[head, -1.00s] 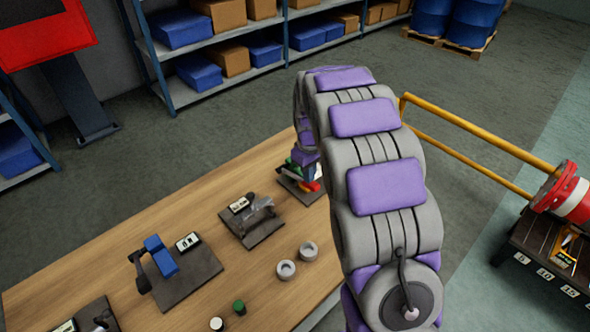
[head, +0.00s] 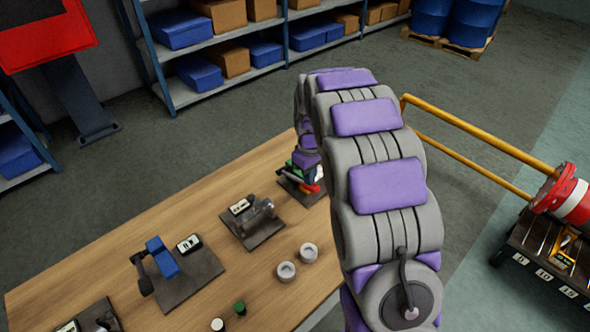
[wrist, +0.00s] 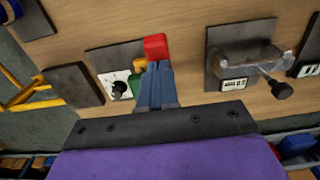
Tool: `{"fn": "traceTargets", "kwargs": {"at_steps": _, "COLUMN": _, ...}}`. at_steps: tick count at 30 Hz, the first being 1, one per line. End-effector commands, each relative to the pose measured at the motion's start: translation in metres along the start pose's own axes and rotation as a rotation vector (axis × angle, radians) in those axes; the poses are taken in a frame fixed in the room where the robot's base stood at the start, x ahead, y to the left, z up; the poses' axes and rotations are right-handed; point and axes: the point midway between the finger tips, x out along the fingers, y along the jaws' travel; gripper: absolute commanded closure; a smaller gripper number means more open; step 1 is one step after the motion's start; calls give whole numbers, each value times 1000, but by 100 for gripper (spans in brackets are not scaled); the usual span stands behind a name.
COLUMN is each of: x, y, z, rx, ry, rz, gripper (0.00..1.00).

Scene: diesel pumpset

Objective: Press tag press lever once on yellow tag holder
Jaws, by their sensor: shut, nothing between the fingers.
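A fixture on a dark plate (wrist: 105,55) stands on the wooden table, with a red block (wrist: 156,46), a small yellow part (wrist: 140,64) and a green part (wrist: 135,86) beside a white panel with a black knob (wrist: 119,88). I cannot tell which part is the tag press lever. My gripper (wrist: 154,66) is shut and empty, with its blue-grey fingertips right at the near edge of the red block; contact cannot be told. In the head view the red part (head: 309,189) shows just under my gripper (head: 308,174), partly hidden by my arm.
A plate with a clear cover and dark knob (wrist: 245,65) lies to the right in the wrist view. A yellow rail (head: 470,145) runs to the right.

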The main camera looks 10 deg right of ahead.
Motion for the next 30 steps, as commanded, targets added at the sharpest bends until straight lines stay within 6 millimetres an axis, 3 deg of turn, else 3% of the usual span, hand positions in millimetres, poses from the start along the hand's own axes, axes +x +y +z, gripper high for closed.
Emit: {"fn": "traceTargets", "kwargs": {"at_steps": 30, "x": -93, "y": 0, "z": -11, "rx": 0, "ry": 1, "rz": 1, "gripper": 100}}
